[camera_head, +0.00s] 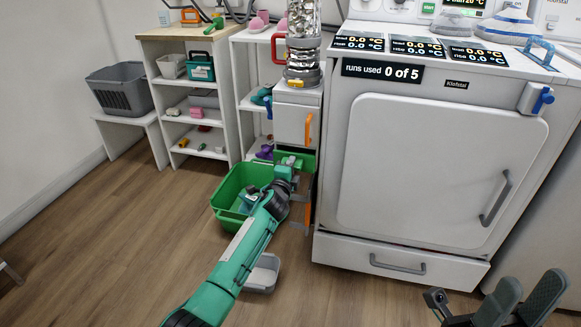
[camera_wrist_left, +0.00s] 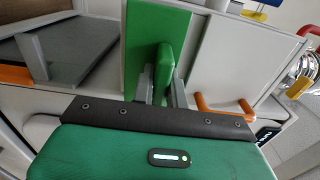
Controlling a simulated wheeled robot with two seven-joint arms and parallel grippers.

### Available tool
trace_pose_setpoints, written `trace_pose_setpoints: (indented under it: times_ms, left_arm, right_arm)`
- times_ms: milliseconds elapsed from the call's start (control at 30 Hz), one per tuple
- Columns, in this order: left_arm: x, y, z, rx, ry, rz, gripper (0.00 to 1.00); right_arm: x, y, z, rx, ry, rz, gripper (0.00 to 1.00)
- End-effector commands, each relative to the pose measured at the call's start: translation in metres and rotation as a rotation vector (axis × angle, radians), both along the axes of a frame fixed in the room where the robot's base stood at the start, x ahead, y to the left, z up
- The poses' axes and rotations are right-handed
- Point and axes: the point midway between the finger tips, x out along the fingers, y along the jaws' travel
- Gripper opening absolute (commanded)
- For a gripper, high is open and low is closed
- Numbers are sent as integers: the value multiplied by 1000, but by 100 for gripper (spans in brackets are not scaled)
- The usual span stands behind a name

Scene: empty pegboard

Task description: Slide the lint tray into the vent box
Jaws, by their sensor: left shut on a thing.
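The vent box (camera_head: 296,122) is a white cabinet with an orange handle, under the silver duct and left of the dryer. The lint tray (camera_head: 300,160) shows as a green front low on the box. In the left wrist view, its green panel (camera_wrist_left: 150,40) lies between pale panels of the box (camera_wrist_left: 225,65). My left gripper (camera_head: 287,166) is shut on the tray's green grip, which shows between the fingers (camera_wrist_left: 163,80). The tray's body is hidden, so its depth in the box is unclear. My right gripper (camera_head: 522,298) is open and empty at the lower right.
A green bin (camera_head: 228,190) and a grey container (camera_head: 263,273) stand on the floor beside my left arm. The large dryer (camera_head: 430,160) is close on the right. Shelves (camera_head: 190,100) stand behind.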

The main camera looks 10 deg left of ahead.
Motion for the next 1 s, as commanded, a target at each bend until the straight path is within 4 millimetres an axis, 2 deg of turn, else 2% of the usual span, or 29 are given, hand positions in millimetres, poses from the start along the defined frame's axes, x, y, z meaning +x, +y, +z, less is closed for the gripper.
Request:
trace_pose_setpoints:
  times_ms: [1000]
  left_arm:
    - [16,-1,0,0,-1,0,0]
  right_arm:
    - [1,0,-11,1,2,0,36]
